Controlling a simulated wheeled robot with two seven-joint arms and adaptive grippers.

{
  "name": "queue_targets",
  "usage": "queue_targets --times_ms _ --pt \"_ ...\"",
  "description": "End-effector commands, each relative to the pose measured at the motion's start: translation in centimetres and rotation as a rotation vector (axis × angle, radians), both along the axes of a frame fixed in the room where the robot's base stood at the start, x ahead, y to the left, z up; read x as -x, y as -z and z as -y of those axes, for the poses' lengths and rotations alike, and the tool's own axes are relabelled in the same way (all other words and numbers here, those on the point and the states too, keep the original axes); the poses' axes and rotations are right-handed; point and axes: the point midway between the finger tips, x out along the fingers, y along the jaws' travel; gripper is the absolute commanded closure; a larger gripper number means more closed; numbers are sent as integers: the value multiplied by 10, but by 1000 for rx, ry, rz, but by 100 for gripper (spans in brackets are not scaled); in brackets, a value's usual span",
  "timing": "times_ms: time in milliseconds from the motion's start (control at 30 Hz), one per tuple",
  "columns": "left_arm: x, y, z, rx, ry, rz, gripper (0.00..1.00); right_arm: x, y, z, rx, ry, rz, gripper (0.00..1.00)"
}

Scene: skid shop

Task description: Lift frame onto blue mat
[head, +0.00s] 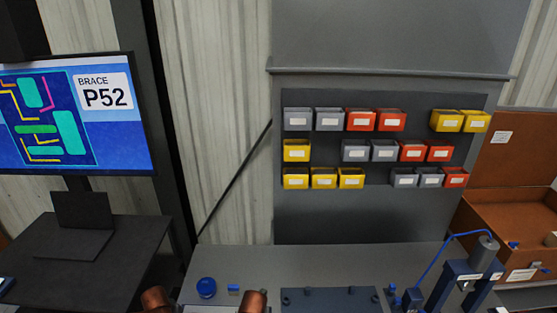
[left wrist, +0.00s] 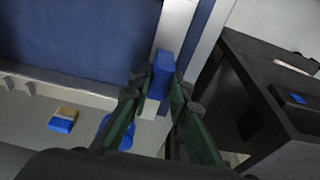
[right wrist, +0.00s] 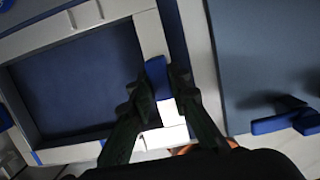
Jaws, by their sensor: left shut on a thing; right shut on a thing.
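The frame is pale grey-white with blue grip pieces. In the right wrist view, its side rail (right wrist: 150,35) runs beside a dark blue surface (right wrist: 75,80), seemingly the blue mat, showing through its opening. My right gripper (right wrist: 160,85) is shut on a blue grip piece (right wrist: 156,72) on that rail. In the left wrist view, my left gripper (left wrist: 160,95) is shut on another blue grip piece (left wrist: 163,68) at the frame's rail (left wrist: 176,25). A blue surface (left wrist: 75,35) lies left of that rail. I cannot tell whether the frame touches the mat. The head view shows neither gripper.
In the head view, a grey bench (head: 300,262) holds a blue round part (head: 206,287), a dark fixture plate (head: 330,299) and a blue press-like stand (head: 468,280). Bins hang on the back panel (head: 385,220). A dark side table (head: 95,240) stands left under a screen (head: 75,115).

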Motion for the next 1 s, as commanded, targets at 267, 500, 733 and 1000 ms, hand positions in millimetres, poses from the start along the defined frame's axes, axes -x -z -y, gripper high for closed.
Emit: queue_targets --times_ms 267,500,733,1000 --pt "-1 -1 -1 -1 -1 1 100 0 0 0 0 0 1 78" --pt "-1 -1 -1 -1 -1 1 100 0 0 0 0 0 1 62" --pt "-1 -1 -1 -1 -1 1 100 0 1 1 3 0 -1 61" --pt "-1 -1 0 0 -1 1 76 0 0 1 1 0 0 61"
